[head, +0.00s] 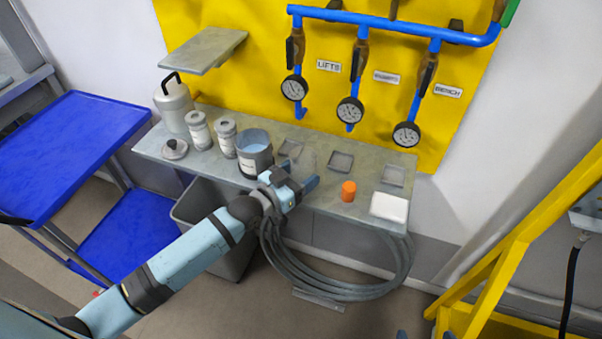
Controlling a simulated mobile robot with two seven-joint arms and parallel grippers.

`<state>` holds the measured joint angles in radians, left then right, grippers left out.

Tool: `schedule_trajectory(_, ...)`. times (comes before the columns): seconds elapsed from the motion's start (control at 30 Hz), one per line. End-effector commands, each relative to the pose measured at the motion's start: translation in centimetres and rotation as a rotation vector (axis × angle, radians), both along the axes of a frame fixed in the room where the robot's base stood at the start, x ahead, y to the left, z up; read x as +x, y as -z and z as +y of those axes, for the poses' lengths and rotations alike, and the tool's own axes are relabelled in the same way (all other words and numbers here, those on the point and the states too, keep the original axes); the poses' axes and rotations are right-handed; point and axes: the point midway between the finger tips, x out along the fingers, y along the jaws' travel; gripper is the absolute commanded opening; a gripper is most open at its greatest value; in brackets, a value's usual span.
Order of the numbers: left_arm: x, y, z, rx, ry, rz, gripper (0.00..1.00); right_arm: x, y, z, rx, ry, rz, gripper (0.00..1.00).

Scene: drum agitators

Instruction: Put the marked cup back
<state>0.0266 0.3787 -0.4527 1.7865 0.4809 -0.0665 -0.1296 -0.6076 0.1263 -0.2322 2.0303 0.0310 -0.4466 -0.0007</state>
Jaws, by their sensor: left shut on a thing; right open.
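My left gripper (299,176) reaches in from the lower left to the front edge of the grey bench. It is shut on a pale, see-through cup (308,159), which shows faintly just beyond the fingers. The fingers partly hide the cup, and no mark on it can be made out. I cannot tell whether the cup touches the bench. Square dark trays lie on the bench: one (290,148) just behind the cup, one (341,162) to its right and one (393,175) further right. Only a blue tip of my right gripper (401,334) shows at the bottom edge; it is open.
A grey tub with blue contents (254,154) stands close left of the gripper. Two labelled jars (198,131), a canister (173,104) and a lid (175,149) stand further left. An orange cap (348,191) and a white block (389,207) lie right. A coiled hose (335,285) hangs below.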

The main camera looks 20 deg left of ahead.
Motion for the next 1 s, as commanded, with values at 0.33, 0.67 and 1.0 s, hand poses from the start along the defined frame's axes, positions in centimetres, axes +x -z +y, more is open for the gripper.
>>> schedule_trajectory(0.33, 0.0, 0.2, 0.0, 0.000, 0.000, -0.001, 0.70, 0.0, 0.1, 0.2, 0.002, -0.002, 0.001, 1.00)
schedule_trajectory(0.67, 0.0, 0.1, 0.0, 0.000, 0.000, -0.001, 0.89, 0.0, 0.1, 0.2, 0.002, -0.002, 0.001, 1.00)
schedule_trajectory(1.0, -3.7, 0.1, 2.0, 0.001, 0.000, 0.002, 0.89, 0.0, 0.0, 0.1, 0.001, -0.001, -0.002, 1.00)
